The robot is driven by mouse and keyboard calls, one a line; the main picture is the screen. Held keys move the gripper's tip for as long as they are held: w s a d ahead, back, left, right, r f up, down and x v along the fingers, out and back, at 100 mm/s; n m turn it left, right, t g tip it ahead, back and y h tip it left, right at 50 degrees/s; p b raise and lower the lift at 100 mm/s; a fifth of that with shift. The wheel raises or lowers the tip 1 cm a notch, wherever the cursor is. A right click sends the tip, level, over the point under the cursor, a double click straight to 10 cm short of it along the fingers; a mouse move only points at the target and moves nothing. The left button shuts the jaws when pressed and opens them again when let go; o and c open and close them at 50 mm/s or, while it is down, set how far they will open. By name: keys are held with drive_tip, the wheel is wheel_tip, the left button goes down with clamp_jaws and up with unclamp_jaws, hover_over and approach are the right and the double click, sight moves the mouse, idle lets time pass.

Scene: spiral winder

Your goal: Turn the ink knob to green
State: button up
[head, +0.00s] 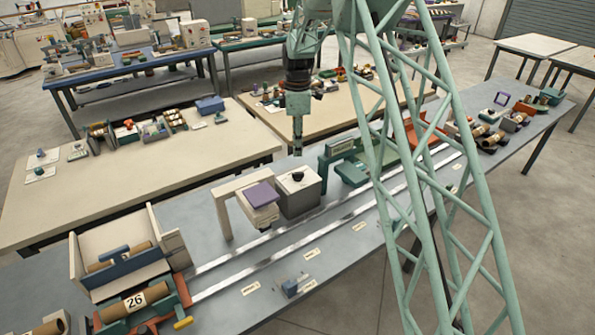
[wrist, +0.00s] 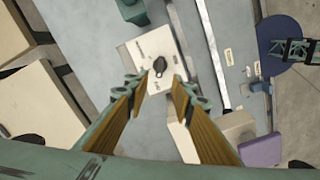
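A purple-topped block (head: 261,194) on a white arm stands just left of the box. A green unit (head: 345,165) stands right of it. Metal rails (head: 270,236) run along the bench in front. A cream tray with a roll (head: 118,255) is at the left.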

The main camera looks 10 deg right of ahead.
sight(298, 176)
drive_tip(key=shift+f+p, duration=0.6)
drive_tip(key=shift+f, duration=5.25)
drive_tip(key=shift+c, duration=0.8)
clamp_jaws()
